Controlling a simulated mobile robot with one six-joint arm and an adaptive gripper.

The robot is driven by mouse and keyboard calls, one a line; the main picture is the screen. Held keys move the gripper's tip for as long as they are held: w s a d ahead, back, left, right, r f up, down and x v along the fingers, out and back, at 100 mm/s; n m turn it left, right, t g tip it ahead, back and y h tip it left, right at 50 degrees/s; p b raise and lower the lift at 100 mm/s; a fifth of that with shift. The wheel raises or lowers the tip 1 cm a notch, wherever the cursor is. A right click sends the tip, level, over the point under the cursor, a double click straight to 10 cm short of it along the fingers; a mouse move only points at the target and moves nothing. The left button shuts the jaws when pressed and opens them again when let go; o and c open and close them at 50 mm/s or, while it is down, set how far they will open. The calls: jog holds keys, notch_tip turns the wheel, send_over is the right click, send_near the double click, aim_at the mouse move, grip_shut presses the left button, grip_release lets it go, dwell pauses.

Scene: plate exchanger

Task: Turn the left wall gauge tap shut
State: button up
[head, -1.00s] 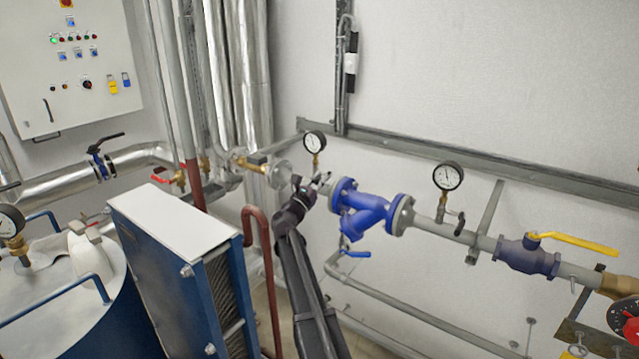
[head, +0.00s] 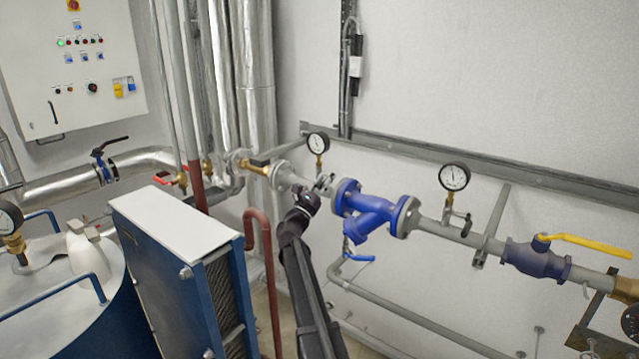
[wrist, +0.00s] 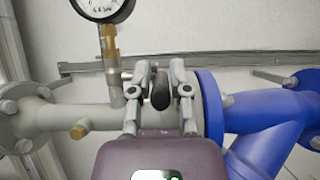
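The left wall gauge (head: 318,143) has a white round dial and a brass stem on the grey pipe, left of the blue strainer (head: 368,212). Its dial (wrist: 102,6) is cut off at the top of the wrist view, above the brass stem (wrist: 109,42). The gauge tap's dark, rounded handle (wrist: 160,88) points towards the wrist camera. My gripper (wrist: 160,70) has one finger on each side of this handle, with narrow gaps visible; it looks open. In the head view my gripper (head: 322,184) is at the pipe just below the gauge, and the tap is mostly hidden.
A second gauge (head: 454,177) with its own tap stands further right on the pipe. A yellow-handled valve (head: 540,255) is beyond it. A blue plate exchanger (head: 190,270) and a red-brown pipe (head: 262,240) stand left of my arm. A lower grey pipe runs beneath.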

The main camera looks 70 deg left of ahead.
jog(key=o, duration=0.3)
dwell(0.5)
